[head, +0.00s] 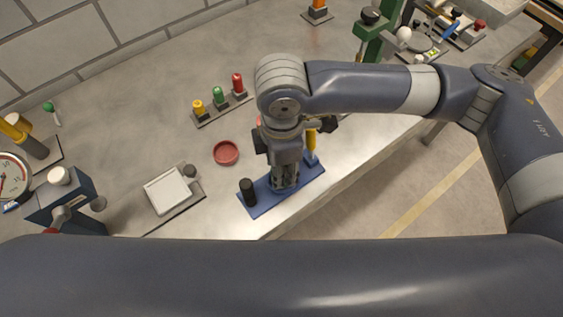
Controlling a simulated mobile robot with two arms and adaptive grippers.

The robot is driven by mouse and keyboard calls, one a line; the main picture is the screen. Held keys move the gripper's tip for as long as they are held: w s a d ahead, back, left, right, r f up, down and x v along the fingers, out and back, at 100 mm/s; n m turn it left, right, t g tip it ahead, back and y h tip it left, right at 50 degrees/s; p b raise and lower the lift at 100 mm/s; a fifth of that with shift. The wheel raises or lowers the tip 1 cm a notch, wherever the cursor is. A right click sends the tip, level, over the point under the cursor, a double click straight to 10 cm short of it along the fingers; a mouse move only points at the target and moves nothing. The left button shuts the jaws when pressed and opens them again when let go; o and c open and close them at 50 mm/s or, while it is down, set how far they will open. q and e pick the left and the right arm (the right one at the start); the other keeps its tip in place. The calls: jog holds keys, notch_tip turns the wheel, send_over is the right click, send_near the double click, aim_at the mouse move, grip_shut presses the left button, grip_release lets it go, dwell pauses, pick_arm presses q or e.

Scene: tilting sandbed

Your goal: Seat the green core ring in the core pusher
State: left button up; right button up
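The blue base (257,200), which looks like the core pusher, lies near the table's front edge. A black cylinder (247,190) stands at its left end, and a blue post with a yellow part (311,140) stands at its right end. My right gripper (285,184) points down over the middle of this base. Its fingers are small and seen from above, so I cannot tell whether they are open or hold anything. A green piece (218,96) stands in a small rack behind; I cannot tell whether it is the core ring. My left gripper is out of view.
The rack (223,111) also holds a yellow and a red piece. A red dish (226,152) and a white-topped scale (169,191) lie left of the base. A dark blue device (62,200) and a dial gauge (12,176) stand far left. My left arm crosses the bottom.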

jog(key=shift+f+b, duration=0.3)
jog(key=shift+f, duration=0.55)
dwell(0.4)
jog(key=o, duration=1.1)
notch_tip(320, 180, up, 12)
dwell(0.4)
